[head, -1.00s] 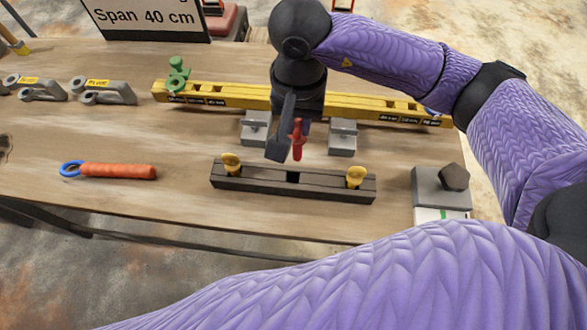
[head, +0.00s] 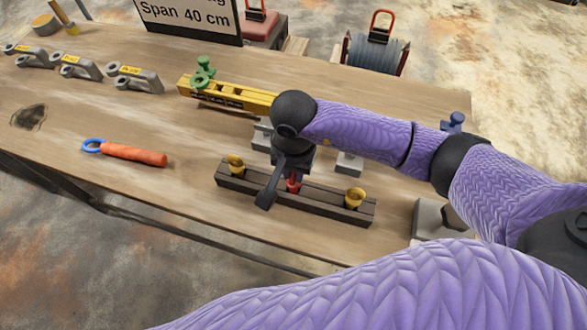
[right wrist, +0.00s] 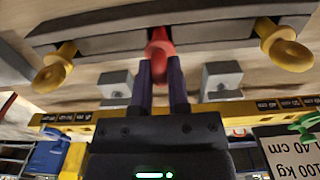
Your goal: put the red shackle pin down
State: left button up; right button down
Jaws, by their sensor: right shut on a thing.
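The red shackle pin (head: 293,185) is in my right gripper (head: 280,186), over the middle of a dark rack (head: 325,203). The rack has a yellow pin (head: 236,165) near its left end and another yellow pin (head: 354,198) near its right end. In the right wrist view, the two fingers (right wrist: 161,88) are shut on the red pin (right wrist: 160,47), which lines up with the rack's middle slot. The pin's lower end is hidden, so I cannot tell how deep it sits. My left gripper is not in view.
A yellow beam (head: 228,95) with a green shackle (head: 203,72) lies behind the rack. Grey blocks (head: 349,163) stand between them. The table's front edge is close to the rack.

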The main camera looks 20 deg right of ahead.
jog(key=shift+f, duration=0.15)
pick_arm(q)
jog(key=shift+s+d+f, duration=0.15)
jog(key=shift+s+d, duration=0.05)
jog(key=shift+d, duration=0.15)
pick_arm(e)
jog(key=c, duration=0.6)
grip_release()
jog(key=shift+r, duration=0.2)
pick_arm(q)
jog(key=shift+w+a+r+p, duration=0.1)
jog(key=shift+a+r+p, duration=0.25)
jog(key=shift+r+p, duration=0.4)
pick_arm(e)
notch_tip(320, 180, up, 12)
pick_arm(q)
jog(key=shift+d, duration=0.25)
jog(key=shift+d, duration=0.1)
